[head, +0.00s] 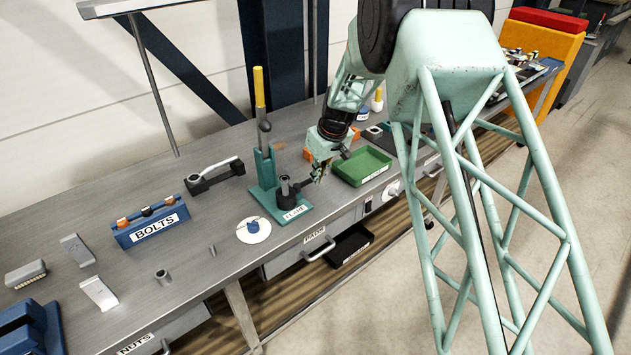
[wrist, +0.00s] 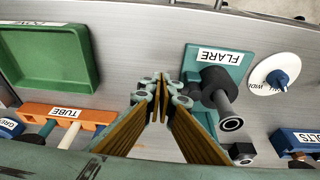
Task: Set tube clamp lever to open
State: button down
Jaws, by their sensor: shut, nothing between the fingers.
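No part in view is labelled as the tube clamp. A black block with a pale bar-like lever (head: 214,173) lies on the bench behind the bolts rack; the lever slopes up to the right. The green FLARE stand (head: 264,165) has a tall lever with a yellow grip (head: 259,88) and a dark cylinder (head: 286,188) on its base. The wrist view shows the FLARE base (wrist: 217,60) and the dark cylinder (wrist: 217,84) right of my fingers. My gripper (head: 319,176) is shut and empty, beside the stand on its right; its fingertips meet in the wrist view (wrist: 160,82).
A green tray (head: 361,166) sits right of my gripper. An orange TUBE holder (wrist: 66,117) shows at the wrist view's lower left. A white disc with a blue knob (head: 253,229) and the blue BOLTS rack (head: 150,224) stand left. Bare bench lies between them.

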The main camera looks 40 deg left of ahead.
jog(key=d+r+b, duration=0.1)
jog(key=d+r, duration=0.5)
jog(key=r, duration=0.3)
jog(key=shift+s+d, duration=0.2)
jog(key=shift+s, duration=0.05)
dwell(0.6)
